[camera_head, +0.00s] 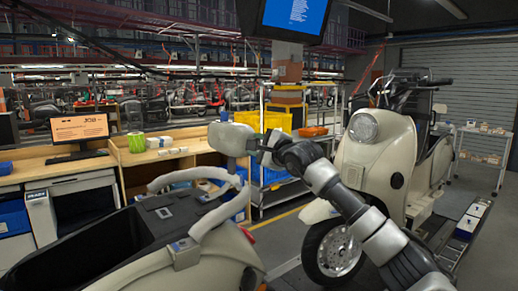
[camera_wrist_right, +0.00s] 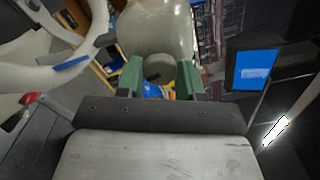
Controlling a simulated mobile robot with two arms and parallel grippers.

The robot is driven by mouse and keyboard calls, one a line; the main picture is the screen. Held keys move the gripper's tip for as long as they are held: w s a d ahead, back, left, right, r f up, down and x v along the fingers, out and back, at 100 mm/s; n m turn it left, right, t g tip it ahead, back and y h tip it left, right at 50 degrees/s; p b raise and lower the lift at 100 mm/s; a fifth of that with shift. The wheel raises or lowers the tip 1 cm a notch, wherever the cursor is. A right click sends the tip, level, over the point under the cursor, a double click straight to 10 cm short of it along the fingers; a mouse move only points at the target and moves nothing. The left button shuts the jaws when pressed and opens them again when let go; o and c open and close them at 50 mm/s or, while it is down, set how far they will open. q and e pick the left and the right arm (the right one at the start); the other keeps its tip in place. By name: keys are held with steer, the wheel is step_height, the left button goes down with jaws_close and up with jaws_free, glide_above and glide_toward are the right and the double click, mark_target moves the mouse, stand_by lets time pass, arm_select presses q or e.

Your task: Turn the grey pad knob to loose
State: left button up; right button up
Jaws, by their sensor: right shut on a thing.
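A smooth beige-grey pad (camera_head: 232,138) stands up in the middle of the head view, at the end of the off-white curved arm structure. In the right wrist view the pad (camera_wrist_right: 155,28) fills the top middle. A round grey knob (camera_wrist_right: 158,68) sits on its near side, between the green fingers. My right gripper (camera_wrist_right: 159,82) is shut on this knob. In the head view the right gripper (camera_head: 259,149) reaches the pad from the right and hides most of the knob. I cannot read any mark for the knob's setting. My left gripper is not in view.
A beige scooter body (camera_head: 205,262) with white curved tubes (camera_head: 185,177) is close at the lower left. A full scooter (camera_head: 378,155) stands at the right, behind my arm. A workbench (camera_head: 130,155) and yellow crate (camera_head: 275,121) are behind. A blue screen (camera_head: 296,14) hangs above.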

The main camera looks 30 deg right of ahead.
steer(key=shift+f+n+p, duration=0.1)
steer(key=shift+n+p, duration=0.8)
steer(key=shift+n, duration=6.4)
steer(key=o, duration=0.9)
